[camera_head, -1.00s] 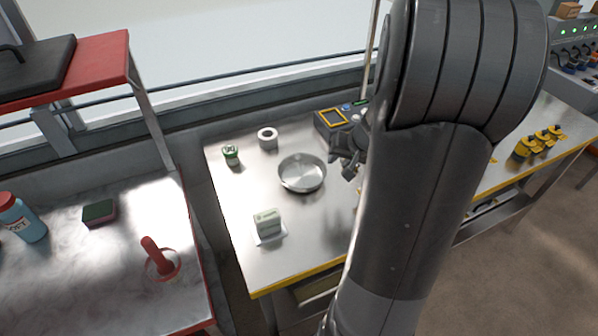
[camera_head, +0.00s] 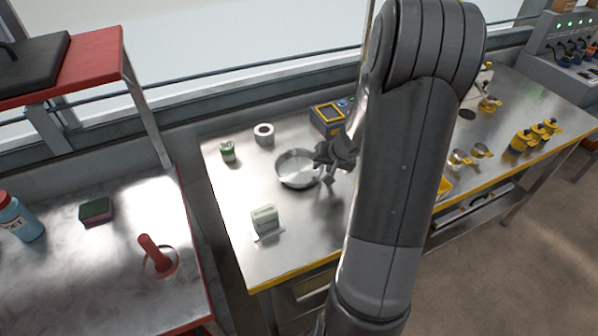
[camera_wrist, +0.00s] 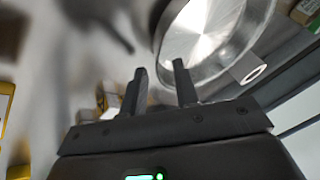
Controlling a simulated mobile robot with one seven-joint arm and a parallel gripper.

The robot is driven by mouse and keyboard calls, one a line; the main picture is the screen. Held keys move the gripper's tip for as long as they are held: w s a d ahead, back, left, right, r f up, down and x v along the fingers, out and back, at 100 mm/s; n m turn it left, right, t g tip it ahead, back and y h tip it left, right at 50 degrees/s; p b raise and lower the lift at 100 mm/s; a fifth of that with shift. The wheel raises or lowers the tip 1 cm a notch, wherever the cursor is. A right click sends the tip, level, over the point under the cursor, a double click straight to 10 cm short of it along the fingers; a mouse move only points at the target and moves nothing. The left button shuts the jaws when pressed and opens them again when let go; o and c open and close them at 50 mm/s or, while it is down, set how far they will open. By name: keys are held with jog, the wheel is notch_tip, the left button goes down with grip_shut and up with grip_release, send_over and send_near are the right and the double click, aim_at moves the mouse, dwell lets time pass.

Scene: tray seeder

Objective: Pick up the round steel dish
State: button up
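The round steel dish (camera_head: 295,168) is a shallow shiny pan standing upright on the steel table. In the wrist view the dish (camera_wrist: 205,35) lies just beyond my fingertips, partly cut off by the top edge. My gripper (camera_head: 325,172) is at the dish's right side in the head view, close to its rim. In the wrist view my gripper (camera_wrist: 160,72) has its two fingers apart with nothing between them. Whether a finger touches the rim cannot be told.
A yellow-edged device (camera_head: 327,117) is behind my gripper. The table (camera_head: 290,252) is clear at the front.

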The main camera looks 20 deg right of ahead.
jog(key=shift+c, duration=0.3)
grip_shut()
dwell(0.3)
